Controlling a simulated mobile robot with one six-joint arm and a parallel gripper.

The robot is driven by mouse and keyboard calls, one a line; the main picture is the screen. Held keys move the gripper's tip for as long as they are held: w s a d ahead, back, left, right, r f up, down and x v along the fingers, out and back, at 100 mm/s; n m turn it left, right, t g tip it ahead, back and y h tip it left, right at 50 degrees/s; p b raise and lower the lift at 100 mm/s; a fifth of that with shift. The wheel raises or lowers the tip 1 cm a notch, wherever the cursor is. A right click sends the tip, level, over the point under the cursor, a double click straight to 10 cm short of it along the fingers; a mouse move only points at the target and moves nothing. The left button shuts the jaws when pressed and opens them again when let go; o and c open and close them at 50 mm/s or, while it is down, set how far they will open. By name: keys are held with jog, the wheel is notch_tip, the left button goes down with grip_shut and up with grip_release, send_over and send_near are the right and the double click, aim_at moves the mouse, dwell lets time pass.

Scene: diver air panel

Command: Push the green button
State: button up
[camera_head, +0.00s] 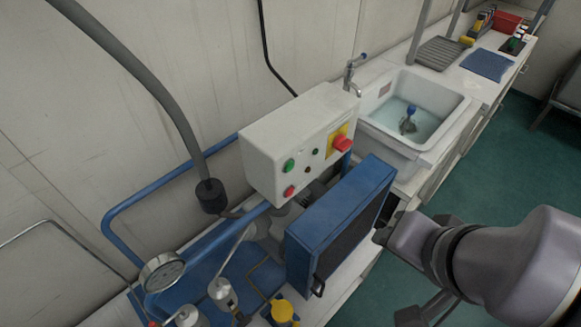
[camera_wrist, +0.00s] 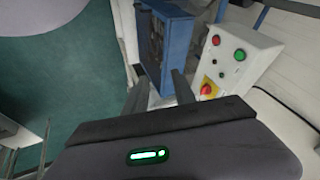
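The green button (camera_head: 289,165) is on the front of a white control box (camera_head: 262,150), above a red button (camera_head: 289,191). In the wrist view the green button (camera_wrist: 240,55) is right of the gripper, beside the red button (camera_wrist: 216,40). My gripper (camera_head: 381,232) is to the right of the box in the head view, beyond the blue-framed unit, and apart from the button. In the wrist view its two dark fingers (camera_wrist: 158,84) are spread with an empty gap between them. Nothing hides the green button.
A red knob on a yellow plate (camera_head: 341,144) and small dark indicators share the box front. A blue-framed unit (camera_head: 335,215) stands between my gripper and the box. A gauge (camera_head: 161,272), valves and pipes lie below left. A sink (camera_head: 415,107) is behind.

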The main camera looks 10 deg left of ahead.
grip_shut()
dwell(1.8)
